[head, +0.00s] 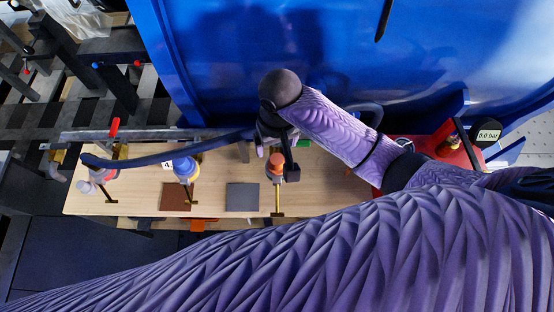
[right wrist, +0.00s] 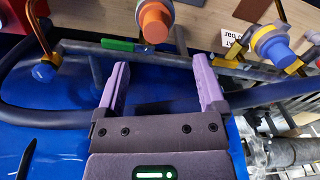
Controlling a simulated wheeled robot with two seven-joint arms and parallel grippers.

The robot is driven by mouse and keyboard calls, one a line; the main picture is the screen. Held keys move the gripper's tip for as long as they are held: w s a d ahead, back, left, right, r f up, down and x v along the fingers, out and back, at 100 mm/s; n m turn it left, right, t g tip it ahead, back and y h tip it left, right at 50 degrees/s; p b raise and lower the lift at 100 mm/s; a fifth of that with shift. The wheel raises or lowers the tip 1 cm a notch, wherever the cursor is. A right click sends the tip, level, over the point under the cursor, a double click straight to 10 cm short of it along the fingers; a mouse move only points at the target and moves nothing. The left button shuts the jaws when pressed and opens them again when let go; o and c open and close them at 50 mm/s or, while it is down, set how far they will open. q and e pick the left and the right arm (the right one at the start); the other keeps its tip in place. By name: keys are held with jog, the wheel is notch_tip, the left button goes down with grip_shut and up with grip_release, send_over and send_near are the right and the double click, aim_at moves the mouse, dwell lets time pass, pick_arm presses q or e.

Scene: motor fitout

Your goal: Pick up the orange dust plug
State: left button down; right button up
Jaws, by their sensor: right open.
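The orange dust plug (head: 276,160) caps a fitting that stands over the wooden board, near the middle of the head view. It also shows at the top of the right wrist view (right wrist: 155,22), as a round orange cap. My right gripper (right wrist: 161,65) is open with nothing between its two lilac fingers. The plug lies beyond the fingertips, roughly in line with the gap and apart from them. In the head view the dark right wrist hangs just above the plug in the picture and hides part of the area. My left gripper is not in view.
A blue-capped fitting (head: 185,168) and a red-handled valve (head: 114,128) stand to the left. A grey rail (right wrist: 190,56) crosses between fingertips and plug in the wrist view. A blue panel (head: 240,50) fills the back. Brown and grey pads (head: 243,197) lie on the board.

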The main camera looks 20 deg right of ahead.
aim_at(277, 158)
jog(key=shift+w+d+f, duration=0.1)
jog(key=shift+w+d, duration=0.25)
jog(key=shift+w, duration=0.1)
jog(key=f+b, duration=0.1)
jog(key=f, duration=0.3)
jog(key=f+b, duration=0.2)
jog(key=f, duration=0.3)
jog(key=shift+s+a+f, duration=0.1)
jog(key=shift+a+f, duration=0.1)
jog(key=shift+f, duration=0.05)
jog(key=shift+r, duration=0.1)
jog(key=c, duration=1.1)
